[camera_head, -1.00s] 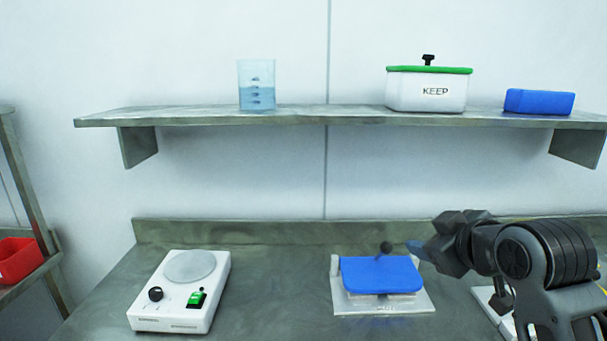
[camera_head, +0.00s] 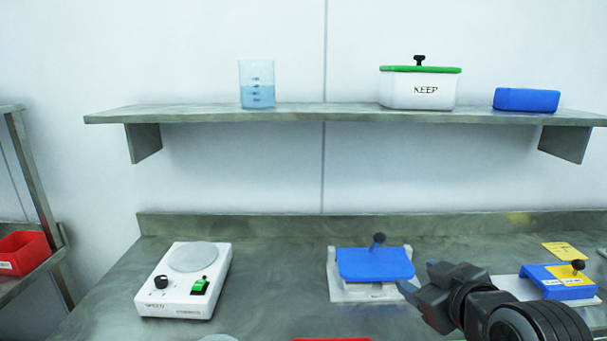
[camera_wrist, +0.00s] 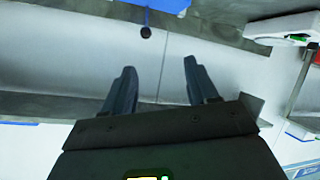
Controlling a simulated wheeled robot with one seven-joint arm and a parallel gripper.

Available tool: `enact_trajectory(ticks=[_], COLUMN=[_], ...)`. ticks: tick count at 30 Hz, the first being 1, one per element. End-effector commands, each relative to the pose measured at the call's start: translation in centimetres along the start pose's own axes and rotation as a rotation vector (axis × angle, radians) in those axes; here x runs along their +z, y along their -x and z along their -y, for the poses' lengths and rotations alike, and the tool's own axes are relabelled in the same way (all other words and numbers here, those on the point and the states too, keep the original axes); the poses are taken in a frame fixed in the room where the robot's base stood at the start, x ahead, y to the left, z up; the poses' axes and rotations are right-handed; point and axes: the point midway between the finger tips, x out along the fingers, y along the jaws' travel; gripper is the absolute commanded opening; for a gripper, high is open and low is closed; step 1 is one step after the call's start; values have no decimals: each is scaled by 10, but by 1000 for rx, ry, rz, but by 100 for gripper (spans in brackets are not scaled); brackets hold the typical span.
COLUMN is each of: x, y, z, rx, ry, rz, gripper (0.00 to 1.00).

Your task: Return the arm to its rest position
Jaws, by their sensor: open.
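My gripper (camera_wrist: 157,88) shows in the wrist view with its two dark fingers apart and nothing between them. In the head view my gripper (camera_head: 407,287) is at the lower right, pointing left, in front of the right side of a blue-lidded box (camera_head: 375,264) with a black knob. From this view I cannot tell whether a fingertip touches that box. The wrist view shows the knob (camera_wrist: 146,32) beyond the fingers, apart from them.
A white stirrer (camera_head: 186,281) stands at left on the steel bench. The shelf (camera_head: 310,114) holds a beaker (camera_head: 257,85), a KEEP box (camera_head: 418,88) and a blue block (camera_head: 526,100). A red bin (camera_head: 24,253) is far left.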

Motion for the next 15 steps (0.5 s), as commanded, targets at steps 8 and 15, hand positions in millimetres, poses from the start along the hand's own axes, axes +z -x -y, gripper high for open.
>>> enact_trajectory(ticks=[8, 15], x=[63, 122], y=[31, 84], z=[54, 96], rx=[21, 69], ry=[-158, -291], rz=[-29, -52], gripper=[58, 58])
